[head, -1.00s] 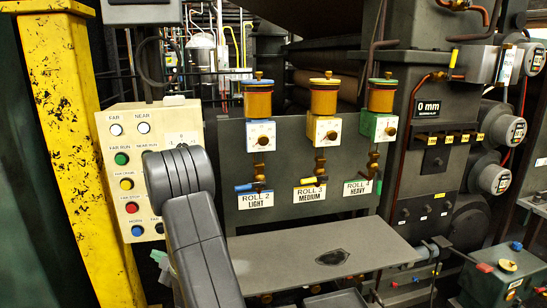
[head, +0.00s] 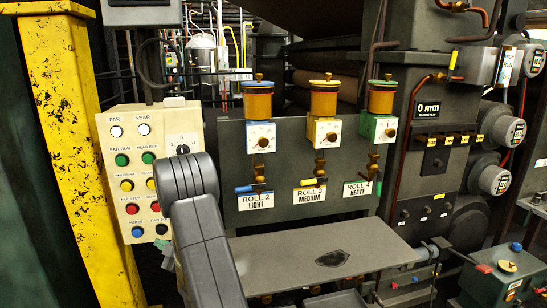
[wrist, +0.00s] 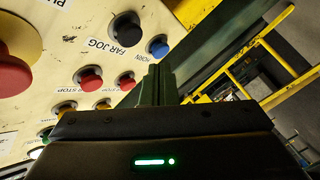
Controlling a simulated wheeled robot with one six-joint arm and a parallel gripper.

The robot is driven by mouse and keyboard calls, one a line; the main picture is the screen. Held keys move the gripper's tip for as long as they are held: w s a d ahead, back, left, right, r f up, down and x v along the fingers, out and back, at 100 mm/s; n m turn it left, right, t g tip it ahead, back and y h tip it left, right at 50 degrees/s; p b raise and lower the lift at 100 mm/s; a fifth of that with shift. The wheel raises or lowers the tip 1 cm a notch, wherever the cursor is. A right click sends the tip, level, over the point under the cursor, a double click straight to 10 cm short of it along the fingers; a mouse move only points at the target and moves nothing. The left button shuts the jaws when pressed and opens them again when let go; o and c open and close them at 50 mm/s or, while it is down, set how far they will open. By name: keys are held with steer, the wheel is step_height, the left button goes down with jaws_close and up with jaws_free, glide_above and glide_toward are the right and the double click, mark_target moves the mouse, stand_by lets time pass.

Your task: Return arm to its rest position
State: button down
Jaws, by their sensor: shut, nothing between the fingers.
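My gripper (wrist: 157,84) shows in the wrist view with its two dark green fingers together and nothing between them. It is beside the cream button panel, whose coloured buttons fill the left of that view. A black button (wrist: 125,27) labelled FAR JOG and a blue HORN button (wrist: 158,46) lie beyond the fingertips in the wrist view. I cannot tell the exact gap between fingers and panel.
A yellow post (head: 72,150) stands left of the panel. To the right are three oilers with amber cups (head: 324,98) above a grey shelf (head: 300,262). A yellow railing (wrist: 262,42) and open floor show at the right of the wrist view.

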steer(key=shift+f+b, duration=0.2)
steer(key=shift+b, duration=1)
steer(key=r+p, duration=0.1)
steer(key=p, duration=0.2)
steer(key=p, duration=0.3)
